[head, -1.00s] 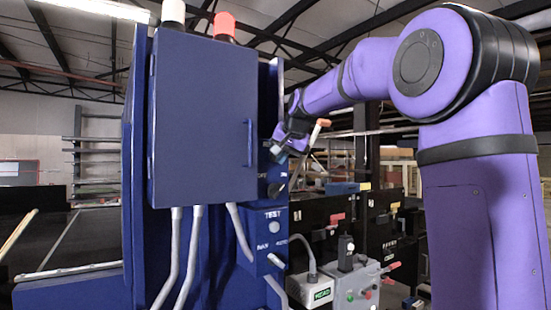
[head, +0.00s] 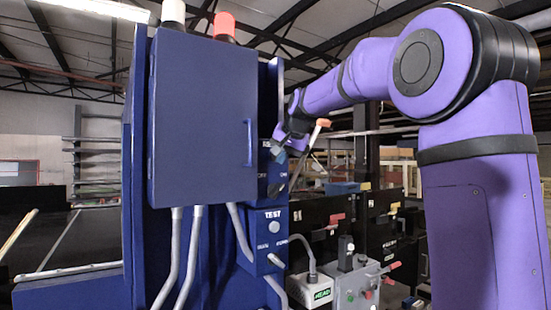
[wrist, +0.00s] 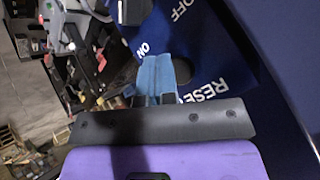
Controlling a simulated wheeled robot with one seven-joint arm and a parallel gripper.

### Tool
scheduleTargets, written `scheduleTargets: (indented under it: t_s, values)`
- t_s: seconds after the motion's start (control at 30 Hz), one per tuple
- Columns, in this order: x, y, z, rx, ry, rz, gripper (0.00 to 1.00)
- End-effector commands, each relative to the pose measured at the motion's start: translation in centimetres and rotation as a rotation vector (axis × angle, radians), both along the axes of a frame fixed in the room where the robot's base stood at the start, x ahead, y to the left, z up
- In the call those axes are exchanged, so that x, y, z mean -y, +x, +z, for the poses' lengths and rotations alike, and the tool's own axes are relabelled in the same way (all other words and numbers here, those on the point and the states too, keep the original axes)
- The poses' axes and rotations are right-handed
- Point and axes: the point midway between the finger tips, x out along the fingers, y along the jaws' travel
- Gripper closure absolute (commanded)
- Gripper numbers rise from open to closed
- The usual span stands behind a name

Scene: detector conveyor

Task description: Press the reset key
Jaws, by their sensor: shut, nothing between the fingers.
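The RESET label (wrist: 208,89) is on the blue panel in the wrist view, right of my fingertips. In the head view, part of the same lettering (head: 266,143) shows beside my gripper (head: 281,151). My gripper is shut and empty, its light blue fingers (wrist: 157,76) together in front of the panel near the label. A dark round shape (wrist: 183,71) sits right behind the fingers; it may be the reset key, but it is mostly covered. I cannot tell whether the fingertips touch anything.
A switch (wrist: 132,11) with ON and OFF lettering sits above my fingers in the wrist view. In the head view, a lever with an orange tip (head: 322,122) rises close to my gripper. A TEST button (head: 273,227) is lower, and a blue cabinet (head: 203,120) stands left.

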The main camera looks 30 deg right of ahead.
Motion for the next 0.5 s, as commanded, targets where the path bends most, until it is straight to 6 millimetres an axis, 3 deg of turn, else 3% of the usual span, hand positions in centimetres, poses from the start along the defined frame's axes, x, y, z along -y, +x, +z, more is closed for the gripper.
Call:
scheduleTargets:
  t_s: [0.5]
  values:
    - [-0.07, 0.81, 0.04, 0.001, 0.001, 0.001, 1.0]
